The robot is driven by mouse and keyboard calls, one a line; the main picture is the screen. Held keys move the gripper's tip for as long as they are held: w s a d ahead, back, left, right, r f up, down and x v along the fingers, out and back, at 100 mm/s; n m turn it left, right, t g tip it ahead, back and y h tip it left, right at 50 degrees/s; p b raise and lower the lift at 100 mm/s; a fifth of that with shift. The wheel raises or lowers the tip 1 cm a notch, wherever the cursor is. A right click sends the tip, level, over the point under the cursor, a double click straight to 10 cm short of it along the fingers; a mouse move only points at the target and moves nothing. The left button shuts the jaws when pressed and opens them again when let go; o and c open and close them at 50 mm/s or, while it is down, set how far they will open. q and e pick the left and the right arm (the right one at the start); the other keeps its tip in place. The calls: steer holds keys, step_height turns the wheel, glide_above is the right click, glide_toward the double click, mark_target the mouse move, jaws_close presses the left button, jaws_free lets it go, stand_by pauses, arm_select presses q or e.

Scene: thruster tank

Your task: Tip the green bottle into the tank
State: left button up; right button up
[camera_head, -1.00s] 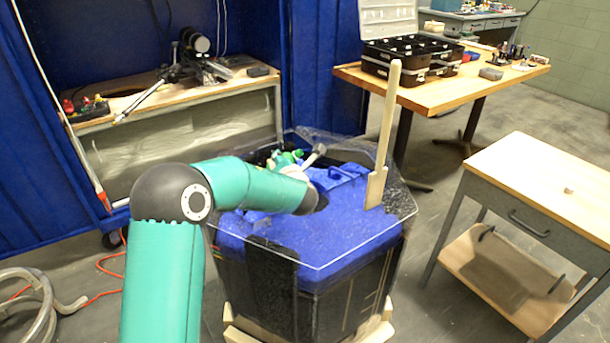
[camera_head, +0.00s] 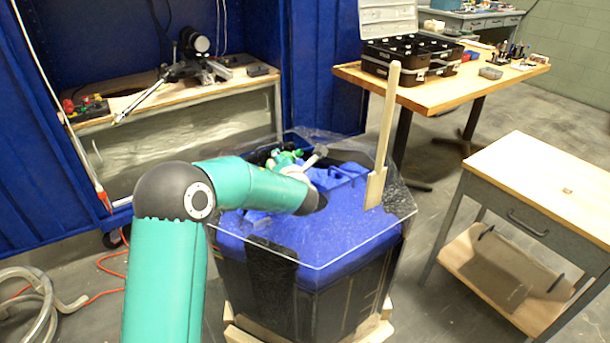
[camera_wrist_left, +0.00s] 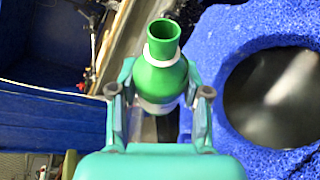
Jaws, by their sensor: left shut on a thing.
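The green bottle (camera_wrist_left: 162,76) is held between the two fingers of my left gripper (camera_wrist_left: 158,98). Its open mouth and a pale ring at the neck show in the left wrist view. My left gripper is shut on it. In the head view my left gripper (camera_head: 286,160) is small and partly hidden, with bits of green by it, over the far part of the tank (camera_head: 350,240). The tank has a blue, rough top with a clear rim. In the left wrist view a round dark opening (camera_wrist_left: 280,95) in the blue top lies right of the bottle, apart from it. The bottle's exact tilt is unclear.
A wooden paddle (camera_head: 385,130) stands upright at the tank's right side. A workbench (camera_head: 430,95) with an open black case (camera_head: 412,55) is behind. A wooden side table (camera_head: 550,185) stands at right. A cluttered shelf (camera_head: 180,100) is behind at left.

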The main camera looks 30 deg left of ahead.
arm_select(q)
steer(key=shift+s+a+f+m+y, duration=0.1)
steer(key=shift+a+f+m+y, duration=0.15)
steer(key=shift+m, duration=0.45)
stand_by(2.0)
steer(key=shift+r+m+y+p, duration=0.85)
steer(key=shift+m+p, duration=0.25)
steer(key=shift+m, duration=0.2)
stand_by(3.7)
